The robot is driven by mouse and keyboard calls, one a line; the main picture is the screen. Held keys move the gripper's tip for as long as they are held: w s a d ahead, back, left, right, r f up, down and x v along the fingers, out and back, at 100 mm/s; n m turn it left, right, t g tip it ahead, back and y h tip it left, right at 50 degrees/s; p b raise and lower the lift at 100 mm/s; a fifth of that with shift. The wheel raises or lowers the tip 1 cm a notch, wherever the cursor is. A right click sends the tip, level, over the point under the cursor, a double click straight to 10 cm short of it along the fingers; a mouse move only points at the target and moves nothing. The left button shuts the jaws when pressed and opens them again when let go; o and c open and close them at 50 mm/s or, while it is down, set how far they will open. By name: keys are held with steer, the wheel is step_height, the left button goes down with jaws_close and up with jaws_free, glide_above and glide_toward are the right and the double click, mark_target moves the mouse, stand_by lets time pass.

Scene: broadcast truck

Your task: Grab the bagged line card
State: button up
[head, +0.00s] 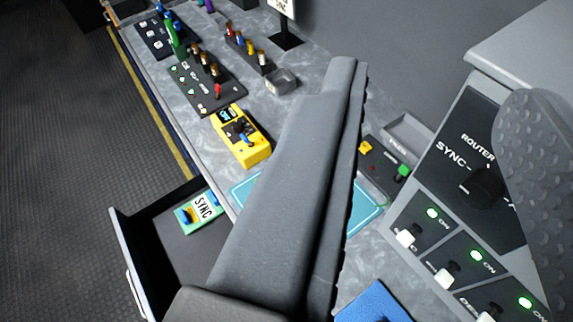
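My gripper (435,85) is open, with one long dark grey finger across the middle and a second, studded finger at the right edge. Nothing shows between the fingers. I cannot make out a bagged line card for certain. A green card-like piece marked SYNC (200,211), with yellow and blue parts, lies in the open drawer (130,250) at the lower left. I see no clear bag around it. The near finger hides part of the worktop and drawer.
A grey worktop (290,110) carries a yellow box (240,136), a black switch panel (207,85) and a small grey tray (282,82). A teal mat (366,210) is partly hidden. A ROUTER SYNC panel (465,150) stands right. A blue object (375,303) sits bottom. Floor left is clear.

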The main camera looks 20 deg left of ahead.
steer(key=shift+w+d, duration=0.1)
steer(key=shift+d, duration=0.2)
steer(key=shift+o, duration=1)
steer(key=w+a+f+n+g+y+p, duration=0.1)
steer(key=w+f, duration=0.6)
steer(key=f, duration=0.5)
steer(key=w+a+f+n+g+y+p, duration=0.1)
steer(key=w+f+n+g, duration=0.1)
steer(key=w+f, duration=0.8)
steer(key=s+a+f+n+g+y, duration=0.1)
steer(key=a+f, duration=0.3)
steer(key=f, duration=0.3)
steer(key=s+a+f+n+y+p, duration=0.1)
steer(key=a+f+y, duration=0.1)
steer(key=a+f, duration=0.35)
steer(key=s+a+f+n+g+y, duration=0.1)
steer(key=a+f, duration=0.1)
steer(key=f, duration=0.7)
steer(key=shift+b+x, duration=0.6)
steer(key=shift+x, duration=6.3)
steer(key=shift+r, duration=0.15)
jaws_close()
